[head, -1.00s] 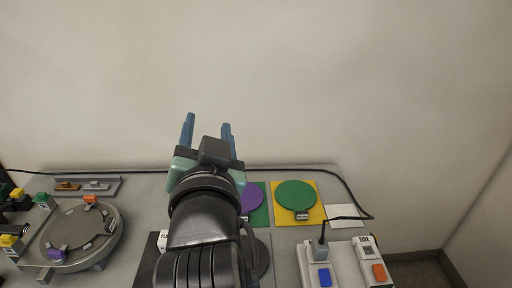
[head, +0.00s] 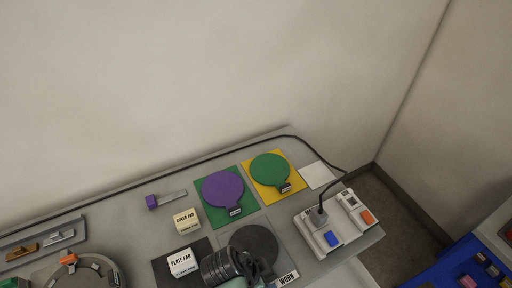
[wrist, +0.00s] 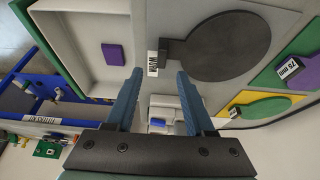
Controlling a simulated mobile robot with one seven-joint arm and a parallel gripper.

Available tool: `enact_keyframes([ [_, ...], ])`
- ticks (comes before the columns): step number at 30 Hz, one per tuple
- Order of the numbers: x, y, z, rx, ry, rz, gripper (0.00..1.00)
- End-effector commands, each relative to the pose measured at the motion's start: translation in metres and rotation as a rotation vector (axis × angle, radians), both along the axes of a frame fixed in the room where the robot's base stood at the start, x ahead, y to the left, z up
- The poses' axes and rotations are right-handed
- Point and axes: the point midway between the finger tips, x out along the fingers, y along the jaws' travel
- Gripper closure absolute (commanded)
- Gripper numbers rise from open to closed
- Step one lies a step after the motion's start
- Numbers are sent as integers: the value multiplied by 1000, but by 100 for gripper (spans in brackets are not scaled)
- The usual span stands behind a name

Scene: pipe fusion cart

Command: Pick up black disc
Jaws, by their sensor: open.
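The black disc (head: 254,243) lies flat on a grey pad on the table, with a small dark handle block and a white "WORN" tag (head: 287,278) at its near side. In the wrist view the disc (wrist: 225,48) shows at upper right, its block and tag pointing left. My gripper (wrist: 159,76) is open and empty; its two blue fingers stand apart just below the tag in the picture, and I cannot tell how far from it. In the head view my arm's dark end covers the lower left of the disc, and the fingers are not visible.
A purple disc (head: 222,188) on a green pad and a green disc (head: 270,168) on a yellow pad lie behind. White switch boxes (head: 332,238) with a cable stand at right. "PLATE PAD" (head: 182,262) and "COVER PAD" (head: 187,220) blocks stand left. A blue bin (head: 450,265) is far right.

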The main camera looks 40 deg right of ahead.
Motion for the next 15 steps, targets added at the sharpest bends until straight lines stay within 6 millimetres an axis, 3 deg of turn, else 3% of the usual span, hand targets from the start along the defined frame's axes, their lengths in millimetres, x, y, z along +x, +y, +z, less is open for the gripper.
enact_keyframes([
  [7,-1,-4,-12,1,0,1,46],
  [15,-3,-14,-44,0,-1,1,46],
])
